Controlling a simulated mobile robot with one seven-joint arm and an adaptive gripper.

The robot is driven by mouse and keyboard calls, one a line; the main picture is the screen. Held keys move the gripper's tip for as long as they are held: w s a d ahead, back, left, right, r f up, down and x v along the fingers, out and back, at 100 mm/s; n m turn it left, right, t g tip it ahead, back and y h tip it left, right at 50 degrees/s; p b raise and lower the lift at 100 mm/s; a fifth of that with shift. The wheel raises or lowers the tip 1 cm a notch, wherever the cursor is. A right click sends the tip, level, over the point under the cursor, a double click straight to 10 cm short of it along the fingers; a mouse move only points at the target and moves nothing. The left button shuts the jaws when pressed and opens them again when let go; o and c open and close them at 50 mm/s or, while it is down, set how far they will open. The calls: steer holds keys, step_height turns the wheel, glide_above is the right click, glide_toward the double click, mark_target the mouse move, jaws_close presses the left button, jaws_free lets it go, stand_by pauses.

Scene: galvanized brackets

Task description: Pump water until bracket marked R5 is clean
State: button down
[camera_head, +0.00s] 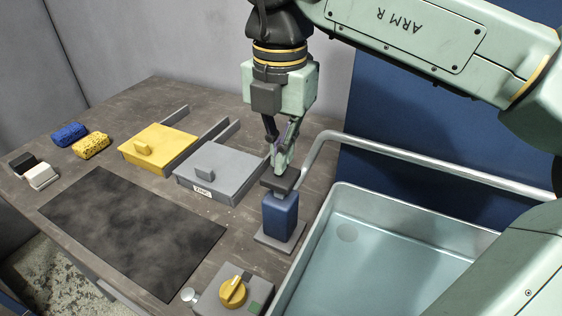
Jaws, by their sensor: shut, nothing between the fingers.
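The pump (280,217) is a blue upright block with a dark cap (281,184), standing on a flat plate at the basin's left edge. My gripper (279,167) is shut and empty, pointing down right over the cap; I cannot tell whether the fingertips touch it. The metal basin (318,238) to the right holds pale bluish water (390,262). No bracket marked R5 is visible; my arm hides the basin's right part.
A bent metal tube (430,163) runs behind the basin. A grey lidded box (215,181) and yellow one (158,149) stand left of the pump. A yellow knob (233,292) is in front. A dark mat (130,230), sponges (91,146) and small blocks (42,176) lie left.

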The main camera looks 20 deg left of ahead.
stand_by(0.6)
steer(key=shift+f+b, duration=1.9)
steer(key=shift+f, duration=0.4)
steer(key=shift+r, duration=0.1)
steer(key=shift+r+p, duration=1.75)
steer(key=shift+r, duration=0.5)
steer(key=shift+f, duration=0.15)
steer(key=shift+f+b, duration=1.95)
steer(key=shift+f, duration=0.3)
steer(key=shift+r, duration=0.15)
steer(key=shift+r+p, duration=1.9)
steer(key=shift+r, duration=0.35)
